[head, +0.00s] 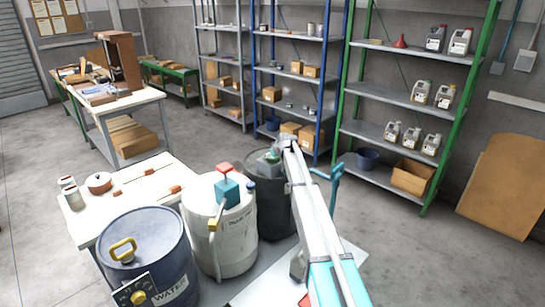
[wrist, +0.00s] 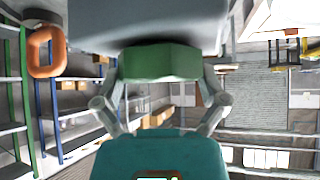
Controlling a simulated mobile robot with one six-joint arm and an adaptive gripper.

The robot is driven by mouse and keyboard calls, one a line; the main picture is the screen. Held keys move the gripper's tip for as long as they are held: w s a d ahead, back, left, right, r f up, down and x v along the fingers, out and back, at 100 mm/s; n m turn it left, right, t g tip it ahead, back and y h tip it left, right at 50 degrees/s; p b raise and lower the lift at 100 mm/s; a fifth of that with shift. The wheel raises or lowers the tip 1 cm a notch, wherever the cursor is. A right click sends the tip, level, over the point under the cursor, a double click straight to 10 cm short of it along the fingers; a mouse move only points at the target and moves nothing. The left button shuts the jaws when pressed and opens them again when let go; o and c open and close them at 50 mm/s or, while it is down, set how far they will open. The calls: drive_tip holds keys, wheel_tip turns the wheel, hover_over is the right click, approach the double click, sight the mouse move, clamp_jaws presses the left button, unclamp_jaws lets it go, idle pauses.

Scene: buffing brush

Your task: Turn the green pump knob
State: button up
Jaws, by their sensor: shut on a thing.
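The green pump knob (wrist: 160,63) shows in the wrist view, close in front of the camera, under a large grey body. My gripper (wrist: 161,82) has a finger on each side of the knob and is shut on it. In the head view, my gripper (head: 284,146) is at the top of the dark drum (head: 273,205), at the far end of my outstretched arm. Only a small green patch of the knob (head: 272,157) shows there. The contact faces of the fingers are partly hidden.
A white drum (head: 230,245) with a teal and red pump stands left of the dark drum, and a blue water drum (head: 150,250) stands nearer. A white table (head: 135,192) is behind them. Metal shelving (head: 400,117) stands at the back. An orange loop (wrist: 46,50) hangs left in the wrist view.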

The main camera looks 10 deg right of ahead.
drive_tip(key=m+h, duration=0.4)
drive_tip(key=m, duration=0.1)
drive_tip(key=shift+m+h, duration=0.3)
drive_tip(key=shift+m, duration=0.1)
drive_tip(key=m+h, duration=0.2)
drive_tip(key=m+g+h, duration=0.1)
drive_tip(key=m+h, duration=0.1)
drive_tip(key=m, duration=0.1)
drive_tip(key=shift+w+m+g, duration=0.1)
drive_tip(key=shift+m+g, duration=0.2)
drive_tip(key=m+g+h, duration=0.1)
drive_tip(key=m+g, duration=0.1)
drive_tip(key=m, duration=0.1)
drive_tip(key=m+g+h, duration=0.1)
drive_tip(key=m, duration=0.2)
drive_tip(key=shift+g+h, duration=0.4)
drive_tip(key=shift+m+g+h, duration=0.3)
drive_tip(key=shift+m+g, duration=1.5)
drive_tip(key=shift+m, duration=0.6)
drive_tip(key=o, duration=0.8)
drive_tip(key=shift+s+n+t, duration=0.2)
drive_tip(key=shift+n+t, duration=0.2)
